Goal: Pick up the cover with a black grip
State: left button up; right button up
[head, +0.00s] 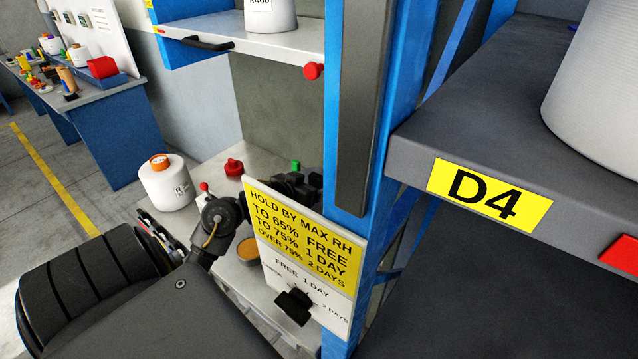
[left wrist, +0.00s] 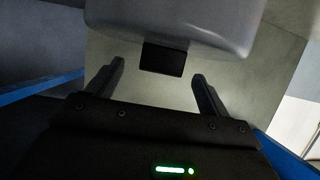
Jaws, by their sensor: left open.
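In the left wrist view, a smooth grey cover (left wrist: 205,22) fills the top of the picture. A black block-shaped grip (left wrist: 162,60) hangs at its near edge. My left gripper (left wrist: 158,72) is open, with one finger on each side of the grip in the picture and a gap to both. I cannot tell how far the grip lies beyond the fingertips. In the head view my left gripper (head: 303,187) is partly hidden behind a yellow and white sign board, and I cannot make out the cover there. My right gripper is not in view.
The sign board (head: 305,245) with a black dial (head: 294,306) stands close to my left arm. A blue post (head: 350,190) and the D4 shelf (head: 420,155) are to its right. A white bobbin (head: 168,185) and a red knob (head: 233,167) sit on the lower surface.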

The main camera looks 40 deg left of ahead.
aim_at(316, 181)
pick_arm(q)
jog(key=x, duration=0.4)
jog(key=shift+w+f, duration=0.2)
jog(key=shift+w, duration=0.15)
jog(key=shift+w+a+f, duration=0.15)
jog(key=shift+a, duration=0.15)
jog(key=c, duration=1.4)
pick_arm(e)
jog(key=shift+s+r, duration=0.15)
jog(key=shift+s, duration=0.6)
